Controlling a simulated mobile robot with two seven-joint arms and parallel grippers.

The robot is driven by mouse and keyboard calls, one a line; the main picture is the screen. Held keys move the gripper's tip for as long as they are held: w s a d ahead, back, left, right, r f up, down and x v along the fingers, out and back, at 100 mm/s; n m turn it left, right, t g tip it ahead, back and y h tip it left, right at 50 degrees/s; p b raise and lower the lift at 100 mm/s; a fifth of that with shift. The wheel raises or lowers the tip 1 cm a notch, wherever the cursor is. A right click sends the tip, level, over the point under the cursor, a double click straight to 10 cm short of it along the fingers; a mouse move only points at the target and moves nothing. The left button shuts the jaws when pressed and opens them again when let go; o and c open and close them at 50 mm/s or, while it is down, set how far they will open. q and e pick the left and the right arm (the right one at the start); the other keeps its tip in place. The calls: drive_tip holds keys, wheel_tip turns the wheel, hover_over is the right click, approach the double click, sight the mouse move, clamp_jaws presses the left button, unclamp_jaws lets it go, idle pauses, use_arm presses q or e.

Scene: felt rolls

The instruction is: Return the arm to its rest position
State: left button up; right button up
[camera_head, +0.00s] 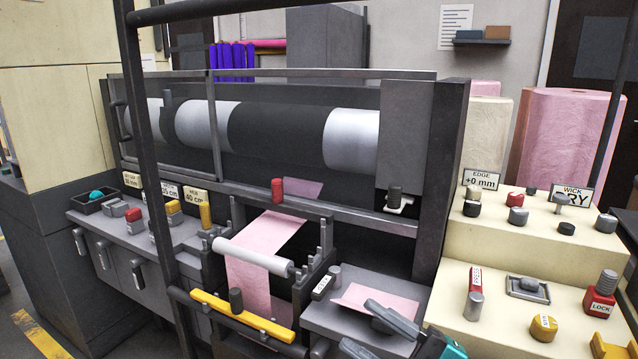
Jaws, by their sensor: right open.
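My right gripper (356,324) comes in at the bottom edge, right of the middle. Its two grey fingers are apart, with nothing seen between them but the grey tray. Part of its teal body is cut off by the lower edge. A pink felt piece (366,298) lies on the grey tray (319,314) just beyond the fingers, and the upper finger overlaps it in the picture. A dark grey round object beside that finger is partly hidden. I cannot tell whether the gripper touches anything. My left gripper is not in view.
Pink felt (247,285) hangs over a pale roller (253,257) above a yellow bar (241,316). A dark frame post (152,180) crosses the left side. A cream control panel (500,335) with knobs and buttons stands close to the right of the gripper.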

drive_tip(key=d+f+m+t+h, duration=0.6)
drive_tip(key=f+m+h, duration=0.25)
drive_tip(key=m, duration=0.35)
drive_tip(key=s+d+f+m+g+h, duration=0.2)
drive_tip(key=s+f+m+g+h, duration=0.1)
drive_tip(key=f, duration=0.6)
drive_tip(key=s+d+f+m+g+h+p, duration=0.1)
drive_tip(key=s+d+f+m+g+h, duration=0.1)
drive_tip(key=s+f+m+h, duration=0.3)
drive_tip(key=s+f+g, duration=0.1)
drive_tip(key=s+f, duration=0.2)
drive_tip(key=f, duration=0.2)
drive_tip(key=shift+s+d+m, duration=0.25)
drive_tip(key=shift+d+m, duration=0.05)
drive_tip(key=shift+d, duration=0.1)
